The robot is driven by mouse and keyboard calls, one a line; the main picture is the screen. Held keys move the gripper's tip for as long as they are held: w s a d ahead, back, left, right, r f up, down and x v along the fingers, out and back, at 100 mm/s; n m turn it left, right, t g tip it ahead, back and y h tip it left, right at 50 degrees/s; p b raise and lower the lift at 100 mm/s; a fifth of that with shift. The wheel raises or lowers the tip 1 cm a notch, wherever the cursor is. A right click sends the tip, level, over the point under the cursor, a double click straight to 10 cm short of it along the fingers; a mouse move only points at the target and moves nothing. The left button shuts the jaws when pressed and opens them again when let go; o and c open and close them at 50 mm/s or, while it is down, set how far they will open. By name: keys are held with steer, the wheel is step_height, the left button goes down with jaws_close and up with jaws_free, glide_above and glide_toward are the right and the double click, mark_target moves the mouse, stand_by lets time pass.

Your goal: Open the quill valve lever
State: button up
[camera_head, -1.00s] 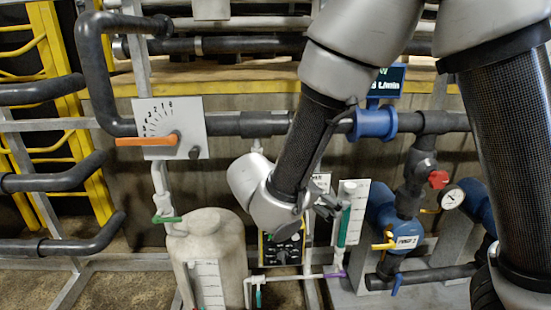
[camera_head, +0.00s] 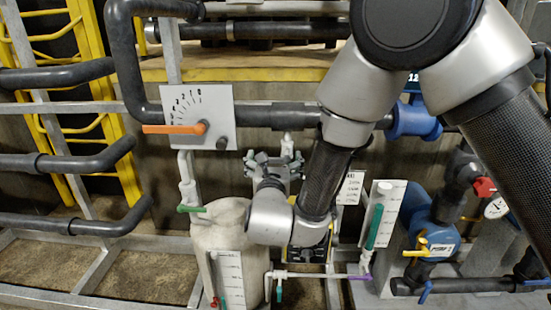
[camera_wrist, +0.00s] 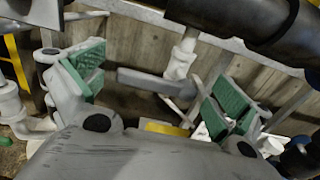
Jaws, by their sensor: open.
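My gripper (camera_head: 272,160) is open below the dark horizontal pipe, just above and behind the beige tank. In the wrist view my gripper (camera_wrist: 157,88) shows its two green-padded fingers wide apart. A flat grey lever (camera_wrist: 150,82) on a white valve body (camera_wrist: 181,58) shows between them, seemingly farther off than the pads; the fingers are not closed on it. The white valve (camera_head: 287,145) hangs under the pipe in the head view, partly hidden by my gripper. No label shows which handle is the quill valve's.
A dial plate (camera_head: 218,105) with an orange lever (camera_head: 172,129) is at left. The beige tank (camera_head: 205,235) has a green-handled valve (camera_head: 190,209) above it. A gauge panel (camera_head: 389,190) and blue pump (camera_head: 440,238) stand at right. The dark pipe (camera_wrist: 235,28) runs close above.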

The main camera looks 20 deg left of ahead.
steer(key=shift+w+a, duration=0.15)
steer(key=shift+w, duration=0.45)
steer(key=shift+c, duration=0.4)
steer(key=c, duration=1.3)
steer(key=shift+c, duration=0.3)
